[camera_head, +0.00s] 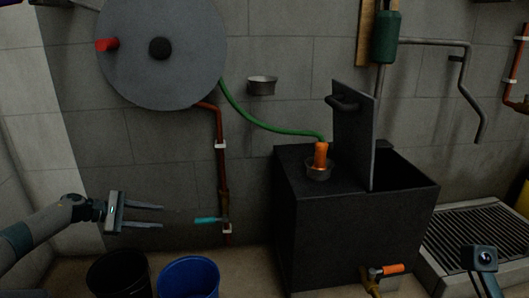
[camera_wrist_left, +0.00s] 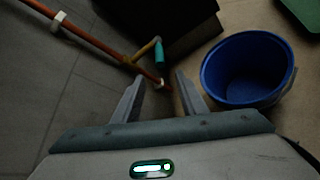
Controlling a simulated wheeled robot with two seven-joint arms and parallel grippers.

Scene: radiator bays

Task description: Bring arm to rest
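My left gripper (camera_head: 162,216) reaches in from the left in the head view. Its two fingers are apart with nothing between them. It is above and in front of the black bucket and the blue bucket, left of the teal valve handle (camera_head: 208,220) on the copper pipe. In the left wrist view the open fingers (camera_wrist_left: 160,80) point toward the teal handle (camera_wrist_left: 159,52) without visibly holding it. A grey part of my right arm (camera_head: 481,259) shows at the bottom right of the head view; I cannot make out its fingers.
A blue bucket (camera_head: 188,278) and a black bucket (camera_head: 118,275) stand on the floor below the left gripper. A dark tank (camera_head: 350,220) with an orange-handled tap (camera_head: 390,269) stands at centre right. A grated platform (camera_head: 480,235) is at the right. A hose reel (camera_head: 165,75) hangs on the wall.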

